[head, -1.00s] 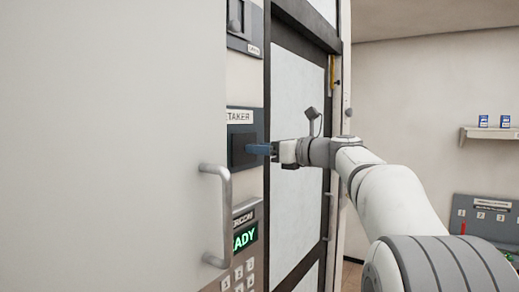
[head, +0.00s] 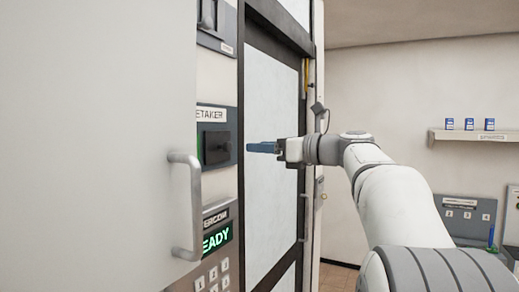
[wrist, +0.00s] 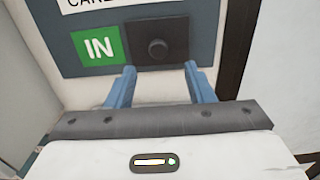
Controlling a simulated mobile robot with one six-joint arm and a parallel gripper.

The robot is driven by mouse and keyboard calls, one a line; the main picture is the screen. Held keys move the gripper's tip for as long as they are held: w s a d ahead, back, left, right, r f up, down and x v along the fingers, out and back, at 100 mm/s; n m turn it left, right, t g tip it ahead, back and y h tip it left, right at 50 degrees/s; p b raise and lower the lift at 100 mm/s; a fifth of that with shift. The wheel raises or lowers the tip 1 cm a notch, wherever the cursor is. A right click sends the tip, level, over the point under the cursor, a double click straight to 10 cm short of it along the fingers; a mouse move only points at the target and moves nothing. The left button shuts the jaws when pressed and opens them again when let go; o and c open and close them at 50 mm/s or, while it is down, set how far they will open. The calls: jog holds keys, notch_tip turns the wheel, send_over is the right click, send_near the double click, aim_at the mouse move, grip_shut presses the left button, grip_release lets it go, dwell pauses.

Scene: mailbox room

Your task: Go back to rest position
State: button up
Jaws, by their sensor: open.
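My gripper (head: 262,147) is in front of the glazed door in the head view, pointing left, with clear space between its blue fingertips and the wall panel. In the wrist view its two blue fingers (wrist: 160,85) are apart with nothing between them. Beyond them is a dark square plate with a round black knob (wrist: 158,48), beside a green "IN" sign (wrist: 98,46). The same knob plate (head: 216,147) shows in the head view under a label ending in "ETAKER". The fingers do not touch it.
A large pale door panel with a metal handle (head: 186,205) fills the left. A keypad with a green "READY" display (head: 217,238) is below the knob plate. A dark-framed glazed door (head: 272,90) stands behind my gripper. A shelf (head: 475,136) with small blue boxes is at right.

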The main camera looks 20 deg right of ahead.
jog(key=s+a+f+n+g+h, duration=0.2)
jog(key=s+a+f+n, duration=0.15)
jog(key=f, duration=0.35)
jog(key=s+a+f+n+g+h, duration=0.2)
jog(key=s+a+f+n, duration=0.15)
jog(key=f, duration=0.45)
jog(key=s+a+f+n+g+h, duration=0.2)
jog(key=s+f+n, duration=0.2)
jog(key=f, duration=0.3)
jog(key=s+d+f+n+g+h, duration=0.1)
jog(key=s+f+n+h, duration=0.2)
jog(key=s+f+n, duration=0.5)
jog(key=s+d+f+n+g+h+b, duration=0.1)
jog(key=s+d+f+n+g+h, duration=0.1)
jog(key=s+f+n, duration=0.6)
notch_tip(320, 180, down, 5)
jog(key=shift+s+r+h, duration=0.1)
jog(key=shift+s+h, duration=0.75)
jog(key=shift+h, duration=0.05)
jog(key=shift+d, duration=0.1)
